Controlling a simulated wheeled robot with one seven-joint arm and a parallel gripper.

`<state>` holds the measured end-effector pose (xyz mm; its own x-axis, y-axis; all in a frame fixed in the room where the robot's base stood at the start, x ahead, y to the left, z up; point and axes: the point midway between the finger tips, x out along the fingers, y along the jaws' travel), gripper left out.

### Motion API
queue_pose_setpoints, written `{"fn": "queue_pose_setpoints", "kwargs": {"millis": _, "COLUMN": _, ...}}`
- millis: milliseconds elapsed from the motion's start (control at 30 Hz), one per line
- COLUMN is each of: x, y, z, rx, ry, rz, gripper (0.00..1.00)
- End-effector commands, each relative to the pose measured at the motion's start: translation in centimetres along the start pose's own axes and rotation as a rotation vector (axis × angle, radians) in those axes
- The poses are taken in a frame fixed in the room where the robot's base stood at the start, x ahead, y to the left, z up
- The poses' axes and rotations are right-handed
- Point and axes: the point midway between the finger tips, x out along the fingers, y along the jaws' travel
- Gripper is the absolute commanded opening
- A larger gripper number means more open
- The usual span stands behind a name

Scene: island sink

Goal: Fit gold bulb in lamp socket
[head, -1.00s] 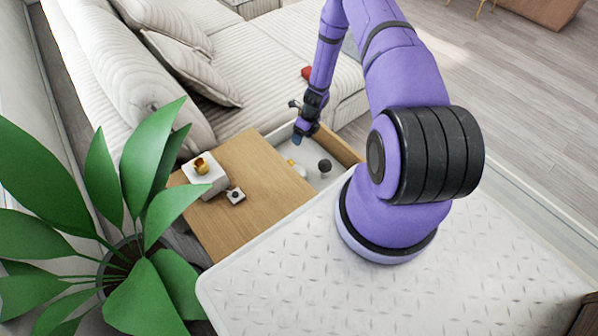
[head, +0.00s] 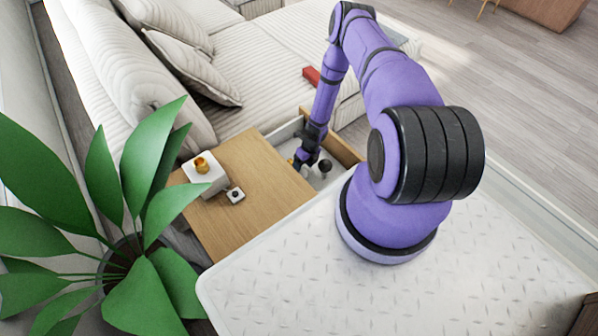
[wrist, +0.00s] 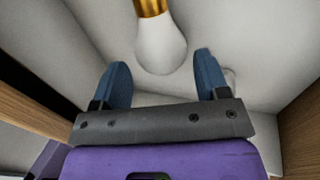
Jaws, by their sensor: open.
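The bulb with a gold base and white glass (wrist: 160,42) lies in the open drawer, its rounded end towards my gripper in the wrist view. My gripper (wrist: 161,68) is open, with a blue finger on either side of the bulb's rounded end in that view. I cannot tell whether the fingers are level with the glass; no grip shows. In the head view my gripper (head: 302,166) is down inside the drawer and hides most of the bulb. The lamp is a white block with a gold socket (head: 202,164), on the wooden table's left side.
The drawer (head: 345,150) has close wooden and white walls around my gripper. A dark-topped object (head: 325,166) stands in it, right of my gripper. A large plant (head: 140,200) stands left.

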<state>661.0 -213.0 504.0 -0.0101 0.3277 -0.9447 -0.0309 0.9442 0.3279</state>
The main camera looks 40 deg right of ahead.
Motion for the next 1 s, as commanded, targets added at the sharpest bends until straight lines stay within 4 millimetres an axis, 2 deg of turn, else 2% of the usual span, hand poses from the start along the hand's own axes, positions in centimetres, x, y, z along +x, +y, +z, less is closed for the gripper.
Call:
{"fn": "queue_pose_setpoints", "kwargs": {"millis": 100, "x": 1.8, "y": 0.0, "z": -0.5, "rx": 0.002, "ry": 0.001, "rz": 0.003, "gripper": 0.68}}
{"fn": "queue_pose_setpoints", "kwargs": {"millis": 300, "x": 3.9, "y": -0.1, "z": -0.5, "rx": 0.000, "ry": 0.001, "rz": 0.001, "gripper": 0.68}}
{"fn": "queue_pose_setpoints", "kwargs": {"millis": 600, "x": 4.2, "y": -0.1, "z": -0.5, "rx": 0.000, "ry": 0.001, "rz": 0.001, "gripper": 0.68}}
{"fn": "queue_pose_setpoints", "kwargs": {"millis": 733, "x": 4.2, "y": -0.1, "z": -0.5, "rx": 0.000, "ry": 0.001, "rz": 0.001, "gripper": 0.38}}
{"fn": "queue_pose_setpoints", "kwargs": {"millis": 1000, "x": 4.1, "y": -0.1, "z": -0.5, "rx": 0.000, "ry": 0.001, "rz": 0.001, "gripper": 0.38}}
